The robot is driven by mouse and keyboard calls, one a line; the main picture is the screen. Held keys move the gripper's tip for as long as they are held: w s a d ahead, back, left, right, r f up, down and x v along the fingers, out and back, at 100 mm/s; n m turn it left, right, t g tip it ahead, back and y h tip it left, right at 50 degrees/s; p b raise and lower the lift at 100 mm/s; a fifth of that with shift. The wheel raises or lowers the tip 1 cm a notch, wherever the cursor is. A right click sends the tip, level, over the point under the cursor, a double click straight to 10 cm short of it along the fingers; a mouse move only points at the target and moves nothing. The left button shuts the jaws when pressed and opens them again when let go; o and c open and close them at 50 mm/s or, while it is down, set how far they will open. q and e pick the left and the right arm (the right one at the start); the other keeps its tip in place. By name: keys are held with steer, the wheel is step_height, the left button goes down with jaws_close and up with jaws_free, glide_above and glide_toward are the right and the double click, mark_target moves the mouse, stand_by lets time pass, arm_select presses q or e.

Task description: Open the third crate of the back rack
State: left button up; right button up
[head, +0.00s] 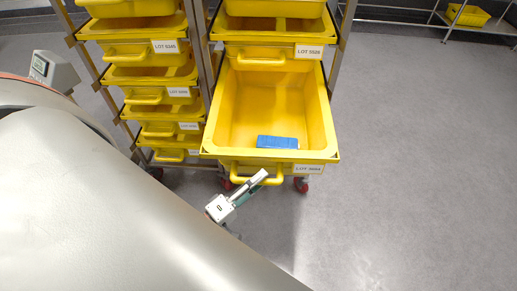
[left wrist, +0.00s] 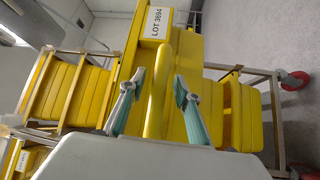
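The back rack (head: 208,75) holds yellow crates in two columns. In the right column, the crate labelled LOT 3694 (head: 225,120) is below the LOT 5528 crate (head: 255,52) and stands pulled well out, showing its inside. A blue block (head: 277,142) lies in it near the front. My left gripper (head: 262,178) is at its front handle (head: 240,180). In the left wrist view, the handle (left wrist: 157,90) passes between the fingers of the gripper (left wrist: 158,77), which are spread with gaps on both sides. My right gripper is not in view.
The left column's crates, such as LOT 5345 (head: 125,52), are pushed in. The rack stands on red-wheeled casters (head: 301,185). A metal shelf with a yellow crate (head: 467,15) stands far right. The grey floor (head: 420,150) on the right is clear.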

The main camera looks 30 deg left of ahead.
arm_select(q)
steer(key=v, duration=1.2)
steer(key=shift+w, duration=0.1)
stand_by(0.4)
steer(key=w+d+f+m+g+y, duration=0.1)
steer(key=d+f+m+g, duration=0.3)
steer(key=m, duration=0.5)
steer(key=w+d+f+m+g+y+p, duration=0.1)
steer(key=d+f+m+g, duration=0.3)
steer(key=m, duration=0.5)
steer(key=shift+w+d+f, duration=0.15)
steer(key=shift+w+f, duration=0.05)
steer(key=shift+w, duration=0.55)
